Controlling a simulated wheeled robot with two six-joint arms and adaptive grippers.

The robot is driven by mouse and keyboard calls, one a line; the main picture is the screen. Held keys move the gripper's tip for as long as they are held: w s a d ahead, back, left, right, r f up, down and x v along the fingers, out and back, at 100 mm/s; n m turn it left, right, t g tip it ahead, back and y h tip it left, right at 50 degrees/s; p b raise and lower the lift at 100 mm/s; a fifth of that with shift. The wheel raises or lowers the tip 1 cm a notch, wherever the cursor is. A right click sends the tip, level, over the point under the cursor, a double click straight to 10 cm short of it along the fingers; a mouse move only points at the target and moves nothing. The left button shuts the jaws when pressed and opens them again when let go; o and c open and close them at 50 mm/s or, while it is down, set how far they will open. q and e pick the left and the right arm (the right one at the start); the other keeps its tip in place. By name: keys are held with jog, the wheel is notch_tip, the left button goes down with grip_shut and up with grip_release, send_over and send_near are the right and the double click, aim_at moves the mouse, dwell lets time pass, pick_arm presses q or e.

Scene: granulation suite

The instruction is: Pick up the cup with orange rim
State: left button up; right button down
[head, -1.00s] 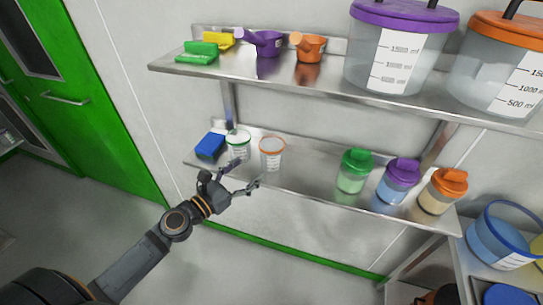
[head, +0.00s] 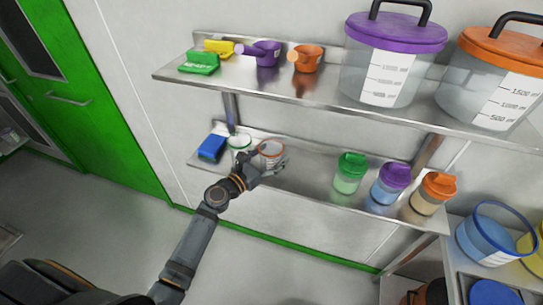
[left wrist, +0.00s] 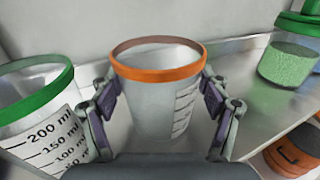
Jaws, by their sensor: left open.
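The cup with the orange rim (head: 271,149) stands on the lower metal shelf, a clear beaker with measuring marks. In the left wrist view the orange-rimmed cup (left wrist: 160,95) is upright and empty, between the two fingers. My left gripper (head: 262,166) is at the front of this cup, partly covering it. In the left wrist view my left gripper (left wrist: 165,105) is open, one finger on each side of the cup. I cannot tell whether the fingers touch it. My right gripper is not in view.
A green-rimmed cup (left wrist: 38,105) stands close on the left, near the left finger. A blue block (head: 212,147) lies farther left. Green (head: 349,172), purple (head: 390,183) and orange (head: 433,196) lidded shakers stand to the right. The upper shelf (head: 300,85) hangs above.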

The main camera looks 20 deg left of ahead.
pick_arm(q)
jog(key=shift+a, duration=0.1)
jog(key=shift+c, duration=0.8)
jog(key=c, duration=0.7)
notch_tip(320, 180, up, 10)
jog(key=p, duration=0.5)
